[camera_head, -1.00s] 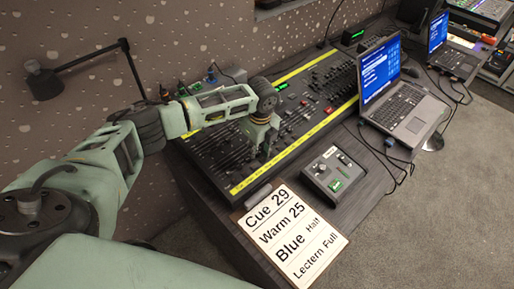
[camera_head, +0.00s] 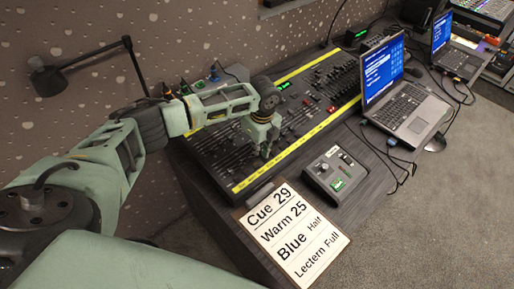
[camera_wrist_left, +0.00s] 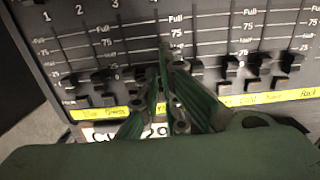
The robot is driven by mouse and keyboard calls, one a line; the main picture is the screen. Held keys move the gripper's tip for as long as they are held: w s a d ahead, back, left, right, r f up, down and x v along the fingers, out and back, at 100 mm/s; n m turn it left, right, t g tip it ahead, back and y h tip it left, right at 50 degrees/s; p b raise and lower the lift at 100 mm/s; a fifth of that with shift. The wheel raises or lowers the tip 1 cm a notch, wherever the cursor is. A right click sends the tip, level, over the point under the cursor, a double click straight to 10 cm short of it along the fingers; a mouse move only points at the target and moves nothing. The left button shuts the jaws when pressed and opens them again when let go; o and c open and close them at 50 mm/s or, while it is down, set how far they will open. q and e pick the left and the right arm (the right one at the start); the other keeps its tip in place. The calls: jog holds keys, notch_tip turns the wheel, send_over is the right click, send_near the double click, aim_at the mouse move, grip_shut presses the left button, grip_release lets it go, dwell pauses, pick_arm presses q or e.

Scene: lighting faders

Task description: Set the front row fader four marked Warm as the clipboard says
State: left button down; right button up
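The black fader console (camera_head: 215,160) lies on the desk, with yellow label strips along its rows. My left gripper (camera_head: 265,152) points down over its front row, near the left part. In the left wrist view my left gripper (camera_wrist_left: 165,68) has its two green fingers close together at the fader four slot. They hide that fader's knob and most of its label, so I cannot tell whether they pinch it. Neighbouring knobs, such as fader one (camera_wrist_left: 70,86), sit low on their Full-75-Half scales. The clipboard (camera_head: 292,234) reads Cue 29, Warm 25, Blue Half, Lectern Full. My right gripper is out of view.
A small grey control box (camera_head: 336,172) stands right of the console on the desk. An open laptop (camera_head: 405,105) is behind it, with cables trailing nearby. A dark desk lamp (camera_head: 46,78) reaches out at the left. Other knobs (camera_wrist_left: 233,72) stand close right of my fingers.

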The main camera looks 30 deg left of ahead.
pick_arm(q)
jog(key=shift+w+d+r, duration=0.2)
jog(key=shift+w+r, duration=0.1)
jog(key=shift+w, duration=0.05)
jog(key=shift+w+a, duration=0.25)
jog(key=shift+a, duration=0.35)
jog(key=c, duration=2.1)
grip_release()
jog(key=shift+d, duration=0.1)
jog(key=shift+s+f, duration=0.15)
jog(key=shift+s+a+r+p, duration=0.1)
jog(key=shift+a+r+p, duration=0.1)
jog(key=shift+r+p, duration=1.15)
jog(key=shift+f, duration=0.15)
